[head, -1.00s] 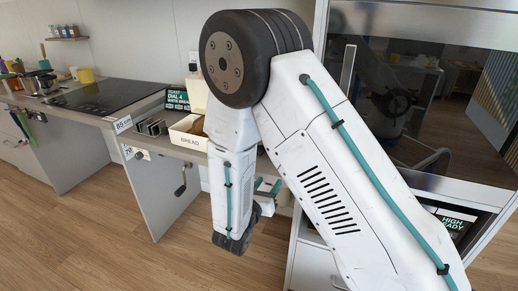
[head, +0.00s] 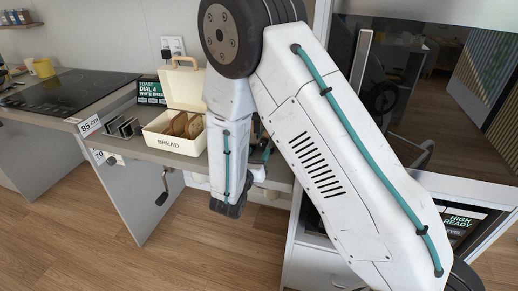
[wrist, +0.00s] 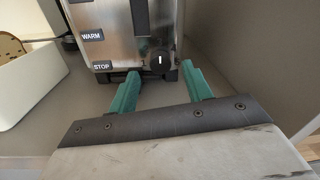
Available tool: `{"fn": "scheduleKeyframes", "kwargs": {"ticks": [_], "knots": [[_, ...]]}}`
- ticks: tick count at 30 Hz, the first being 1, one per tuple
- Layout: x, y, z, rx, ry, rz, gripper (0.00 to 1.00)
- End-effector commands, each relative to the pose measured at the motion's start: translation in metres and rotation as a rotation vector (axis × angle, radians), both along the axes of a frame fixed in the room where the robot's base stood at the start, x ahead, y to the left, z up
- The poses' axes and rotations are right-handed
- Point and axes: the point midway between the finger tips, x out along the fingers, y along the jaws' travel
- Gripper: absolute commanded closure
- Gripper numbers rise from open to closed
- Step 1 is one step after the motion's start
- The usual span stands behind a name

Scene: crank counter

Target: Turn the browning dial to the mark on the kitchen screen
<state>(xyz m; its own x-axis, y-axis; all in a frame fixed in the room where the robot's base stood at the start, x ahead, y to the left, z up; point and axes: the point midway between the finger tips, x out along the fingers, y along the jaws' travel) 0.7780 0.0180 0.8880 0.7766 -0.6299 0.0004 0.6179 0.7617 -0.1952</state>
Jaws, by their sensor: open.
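The browning dial (wrist: 160,60) is a black round knob with a white pointer line, low on the right of the steel toaster (wrist: 112,27) in the wrist view. The pointer stands about upright. In the head view my arm hides the toaster and dial. The kitchen screen (head: 150,90) reads "TOAST DIAL 4 WHITE BREAD".
"WARM" (wrist: 91,36) and "STOP" (wrist: 102,66) labels sit left of the dial. A cream bread box (head: 170,143), also at the left of the wrist view (wrist: 25,85), holds bread slices.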

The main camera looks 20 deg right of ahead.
Motion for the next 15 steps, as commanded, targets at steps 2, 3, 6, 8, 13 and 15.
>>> {"fn": "scheduleKeyframes", "kwargs": {"ticks": [2,3,6,8,13,15], "knots": [[0.009,-0.007,0.0,0.0,0.001,-0.001,0.51],[0.012,-0.01,0.0,0.0,0.001,-0.001,0.51],[0.019,-0.015,0.0,0.0,0.0,0.0,0.51],[0.021,-0.017,0.0,0.0,0.0,0.0,0.51],[0.022,-0.019,0.0,0.0,0.001,-0.001,0.51],[0.022,-0.019,0.0,0.0,0.0,-0.002,0.51]]}}
